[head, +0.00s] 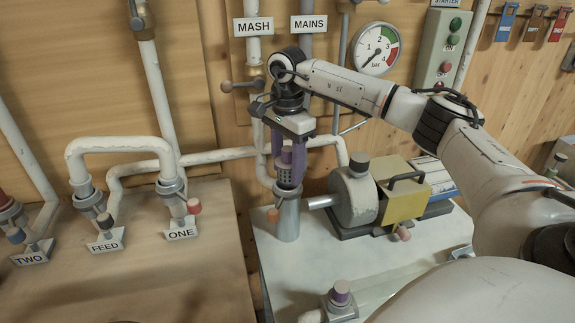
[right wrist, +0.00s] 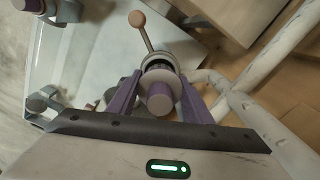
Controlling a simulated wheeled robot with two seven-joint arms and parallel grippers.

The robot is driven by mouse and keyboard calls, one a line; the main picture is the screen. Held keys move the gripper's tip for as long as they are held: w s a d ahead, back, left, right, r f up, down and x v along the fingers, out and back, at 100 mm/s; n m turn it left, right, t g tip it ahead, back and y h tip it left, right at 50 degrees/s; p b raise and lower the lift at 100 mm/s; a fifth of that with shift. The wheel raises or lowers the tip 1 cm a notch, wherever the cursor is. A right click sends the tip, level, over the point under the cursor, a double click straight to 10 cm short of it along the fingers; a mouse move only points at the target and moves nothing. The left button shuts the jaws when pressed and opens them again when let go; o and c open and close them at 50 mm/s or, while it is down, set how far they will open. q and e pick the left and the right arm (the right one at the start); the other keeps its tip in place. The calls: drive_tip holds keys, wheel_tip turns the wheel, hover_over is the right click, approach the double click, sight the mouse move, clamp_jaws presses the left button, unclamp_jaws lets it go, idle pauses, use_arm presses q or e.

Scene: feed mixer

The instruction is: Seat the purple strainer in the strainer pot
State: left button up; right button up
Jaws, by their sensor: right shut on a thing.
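The purple strainer (head: 287,172) has a purple knob on top and a dark body. It stands upright directly over the mouth of the grey strainer pot (head: 288,222). Its lower end meets or enters the rim; I cannot tell how deep it sits. My right gripper (head: 288,156) points down with its purple fingers shut on the strainer. In the right wrist view the strainer's knob (right wrist: 158,101) shows between the two fingers, and the pot below is mostly hidden. My left gripper is not in view.
A pump with a yellow housing (head: 404,200) and round casing (head: 354,196) stands right of the pot, joined by a short pipe. White pipes (head: 225,155) run behind. A fitting with a purple top (head: 341,293) stands in front. The left bench (head: 120,275) is mostly clear in front.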

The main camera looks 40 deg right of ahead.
sight(288, 149)
drive_tip(key=shift+p, duration=0.3)
drive_tip(key=shift+f+b, duration=0.5)
drive_tip(key=shift+f, duration=0.35)
drive_tip(key=o, duration=1.2)
wheel_tip(288, 149, up, 10)
drive_tip(key=shift+r+b, duration=0.15)
drive_tip(key=shift+b, duration=0.15)
